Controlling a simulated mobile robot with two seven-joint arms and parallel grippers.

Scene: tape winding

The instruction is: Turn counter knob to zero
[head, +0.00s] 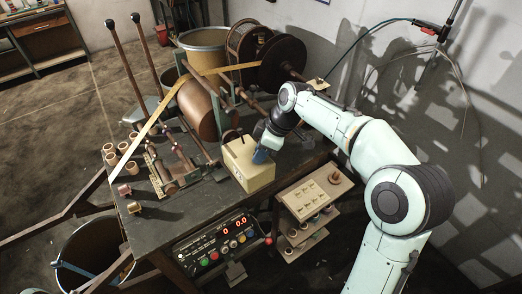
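A cream box (247,172), seemingly the counter, stands on the right end of the dark workbench, with small marks on its front face and a dark slot or fitting on top. My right gripper (262,153) reaches down from the right to the box's upper right side, where it overlaps the box. Its fingers are small and partly hidden, so I cannot tell whether they are open or shut, or whether they touch a knob. No knob shows clearly on the box. My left gripper is not in view.
A control panel (222,241) with red digits and coloured buttons hangs at the bench (190,215) front. A copper-coloured drum (203,110), tape and reels lie behind. Wooden spools stand at the left.

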